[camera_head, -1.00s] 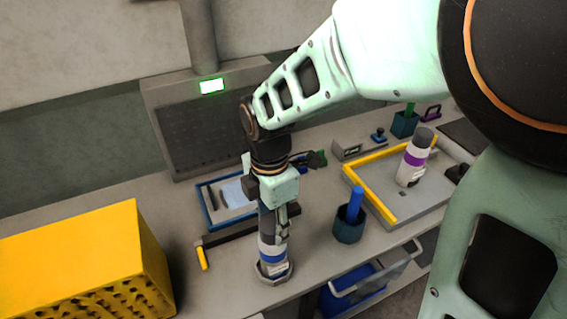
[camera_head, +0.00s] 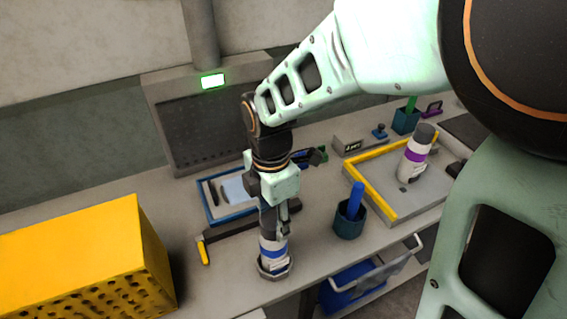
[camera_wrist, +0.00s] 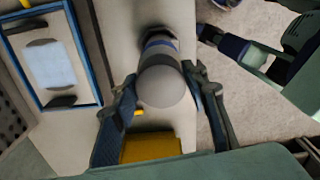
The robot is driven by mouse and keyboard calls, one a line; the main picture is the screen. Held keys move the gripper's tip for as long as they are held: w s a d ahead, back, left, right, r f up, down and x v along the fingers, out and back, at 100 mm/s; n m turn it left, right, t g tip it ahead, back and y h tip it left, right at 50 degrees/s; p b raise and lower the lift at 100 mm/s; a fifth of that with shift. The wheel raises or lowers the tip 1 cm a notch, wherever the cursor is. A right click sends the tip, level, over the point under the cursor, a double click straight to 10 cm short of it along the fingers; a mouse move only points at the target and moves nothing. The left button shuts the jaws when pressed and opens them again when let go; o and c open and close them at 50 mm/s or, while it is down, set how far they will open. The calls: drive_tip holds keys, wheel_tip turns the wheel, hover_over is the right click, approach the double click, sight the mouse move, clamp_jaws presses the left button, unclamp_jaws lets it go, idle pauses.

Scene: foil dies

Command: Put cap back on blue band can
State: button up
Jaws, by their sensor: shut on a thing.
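The blue band can (camera_head: 272,252) stands upright in a grey holder (camera_head: 276,273) near the bench's front edge. My gripper (camera_head: 272,222) points down over it, with its fingers around the dark grey cap (camera_head: 266,220). In the wrist view the rounded grey cap (camera_wrist: 163,88) sits between the two fingers and lines up with the can. The can's blue band (camera_wrist: 160,42) shows beyond the cap. The cap appears to be at the can's top, but I cannot tell whether it is fully seated.
A purple band can (camera_head: 415,158) with a dark cap stands in a yellow-edged tray (camera_head: 380,197) at right. A dark cup (camera_head: 349,224) holding a blue stick stands right of my gripper. A yellow box (camera_head: 80,262) is at left, and a blue-framed tray (camera_head: 211,207) lies behind.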

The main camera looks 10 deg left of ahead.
drive_tip(key=o, duration=0.9)
drive_tip(key=shift+o, duration=0.6)
drive_tip(key=o, duration=0.4)
drive_tip(key=shift+r, duration=0.1)
drive_tip(key=shift+r+p, duration=2.05)
drive_tip(key=shift+r, duration=0.2)
drive_tip(key=shift+r+p, duration=0.4)
drive_tip(key=shift+r, duration=0.75)
